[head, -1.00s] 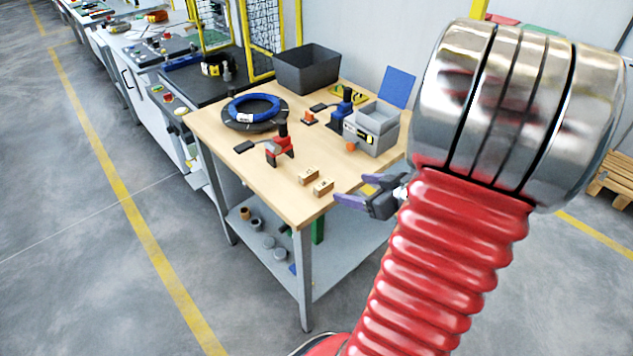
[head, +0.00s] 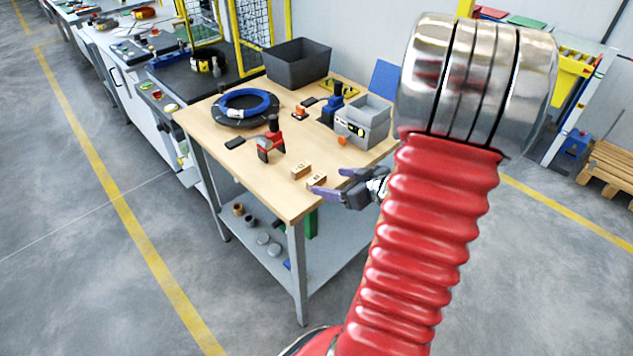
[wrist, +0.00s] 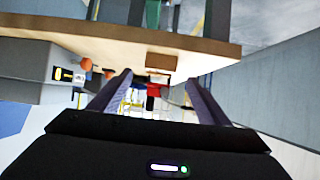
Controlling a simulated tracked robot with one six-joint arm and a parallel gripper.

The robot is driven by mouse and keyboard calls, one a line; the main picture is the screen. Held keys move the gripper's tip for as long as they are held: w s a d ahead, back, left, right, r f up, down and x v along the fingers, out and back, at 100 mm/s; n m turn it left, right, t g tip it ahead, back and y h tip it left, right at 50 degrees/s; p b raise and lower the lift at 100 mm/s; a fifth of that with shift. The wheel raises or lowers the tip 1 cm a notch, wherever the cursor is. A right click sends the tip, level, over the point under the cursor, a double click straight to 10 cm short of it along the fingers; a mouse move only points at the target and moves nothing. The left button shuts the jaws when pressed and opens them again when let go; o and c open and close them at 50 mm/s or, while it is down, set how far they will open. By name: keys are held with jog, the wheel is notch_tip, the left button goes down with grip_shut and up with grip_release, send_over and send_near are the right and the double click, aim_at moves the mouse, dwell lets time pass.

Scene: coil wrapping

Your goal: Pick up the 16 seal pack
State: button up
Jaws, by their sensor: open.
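A red-and-black tool (head: 269,140) stands behind the packs. A grey box with a display (head: 362,122) stands to their right, with an orange knob at its side. A blue coil (head: 247,104) and a dark bin (head: 298,64) are farther back. The table top (head: 262,180) left of the packs is clear.

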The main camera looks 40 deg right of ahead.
aim_at(317, 178)
jog(key=shift+x, duration=1.35)
jog(key=shift+x, duration=2.65)
jog(key=shift+r, duration=0.15)
jog(key=shift+c, duration=0.7)
jog(key=c, duration=1.1)
